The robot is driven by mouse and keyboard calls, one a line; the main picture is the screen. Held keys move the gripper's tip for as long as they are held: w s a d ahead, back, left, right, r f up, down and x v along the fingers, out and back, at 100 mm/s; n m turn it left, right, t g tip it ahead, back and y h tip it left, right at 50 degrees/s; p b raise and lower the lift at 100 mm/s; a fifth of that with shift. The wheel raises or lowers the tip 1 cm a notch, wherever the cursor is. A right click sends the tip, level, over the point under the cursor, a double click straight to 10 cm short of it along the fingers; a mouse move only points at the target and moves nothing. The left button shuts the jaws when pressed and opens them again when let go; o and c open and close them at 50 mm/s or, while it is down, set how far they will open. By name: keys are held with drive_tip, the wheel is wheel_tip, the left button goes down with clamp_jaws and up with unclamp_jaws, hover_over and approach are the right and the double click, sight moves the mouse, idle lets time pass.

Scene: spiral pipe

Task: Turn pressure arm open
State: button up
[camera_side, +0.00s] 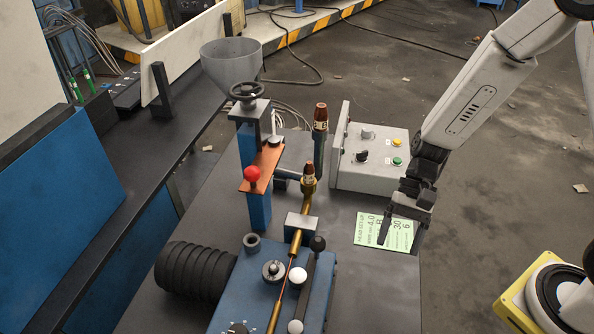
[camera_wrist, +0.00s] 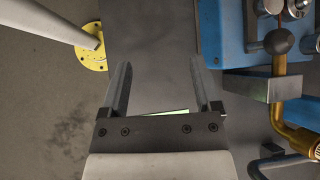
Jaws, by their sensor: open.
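The blue machine (camera_side: 250,290) stands at the front of the dark table and carries several levers and knobs. A dark lever with a black ball knob (camera_side: 318,243) lies along its right side; which lever is the pressure arm I cannot tell for sure. In the wrist view a dark ball knob (camera_wrist: 279,41) shows at the upper right, beside a brass pipe (camera_wrist: 279,100). My gripper (camera_side: 402,228) is open and empty, above the green card at the table's right edge. It is well to the right of the machine and touches no lever. In the wrist view its fingers (camera_wrist: 158,68) point over bare table.
A grey control box (camera_side: 370,165) with buttons stands behind, left of my gripper. The green card (camera_side: 372,230) lies flat on the table. A post with a red ball (camera_side: 252,174) and a funnel (camera_side: 230,62) rise at the back left. The table's front right (camera_side: 380,295) is clear.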

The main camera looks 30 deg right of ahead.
drive_tip(key=w+d+r+n+t+h, duration=0.3)
drive_tip(key=d+r+n+t+h, duration=0.35)
drive_tip(key=d+n, duration=0.2)
drive_tip(key=w+a+r, duration=0.7)
drive_tip(key=w+a, duration=0.4)
drive_tip(key=w, duration=0.1)
drive_tip(key=shift+m+g+h, duration=0.25)
drive_tip(key=shift+g, duration=0.6)
drive_tip(key=shift+w+a+r, duration=0.55)
drive_tip(key=shift+a+r, duration=0.7)
drive_tip(key=shift+a, duration=1.5)
drive_tip(key=shift+w+a+r, duration=0.55)
drive_tip(key=shift+a+r, duration=0.65)
drive_tip(key=shift+a, duration=1.6)
drive_tip(key=shift+w+a+r, duration=0.55)
drive_tip(key=shift+a+r, duration=0.7)
drive_tip(key=shift+a, duration=1.5)
drive_tip(key=shift+d, duration=0.1)
